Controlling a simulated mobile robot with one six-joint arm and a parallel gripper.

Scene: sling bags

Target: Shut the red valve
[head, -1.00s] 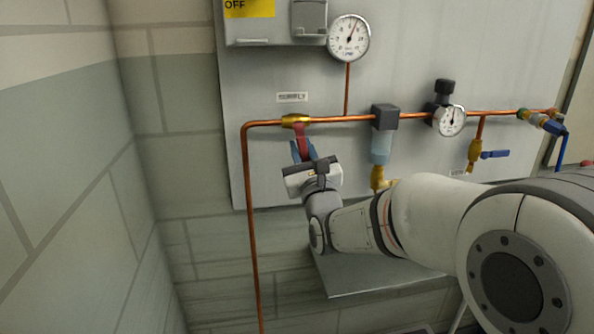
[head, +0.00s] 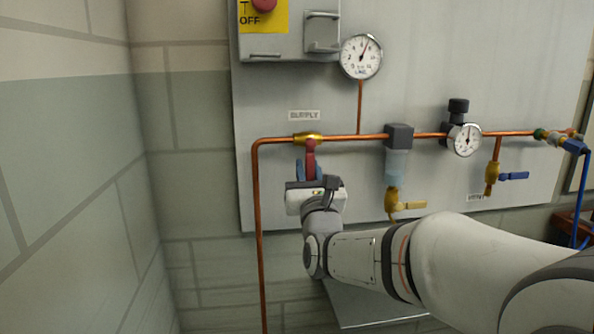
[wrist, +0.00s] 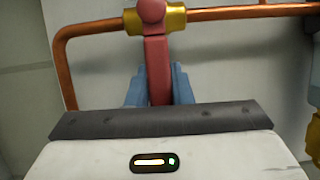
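The red valve (head: 311,158) has a red lever hanging straight down from its brass body (head: 307,139) on the horizontal copper pipe. It also shows in the wrist view (wrist: 157,70), at top centre. My gripper (head: 309,168) is just below the brass body, with one blue finger on each side of the lever. In the wrist view both fingers (wrist: 158,88) appear close against the lever's sides, with no clear gap. The lever's lower end is hidden behind my gripper's body.
A pressure gauge (head: 361,57) and a grey box with a red button (head: 264,4) are above. To the right are a filter (head: 397,162), a yellow-handled valve (head: 407,205), a second gauge (head: 464,139) and a blue-handled valve (head: 512,176). A vertical copper pipe (head: 259,240) runs down on the left.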

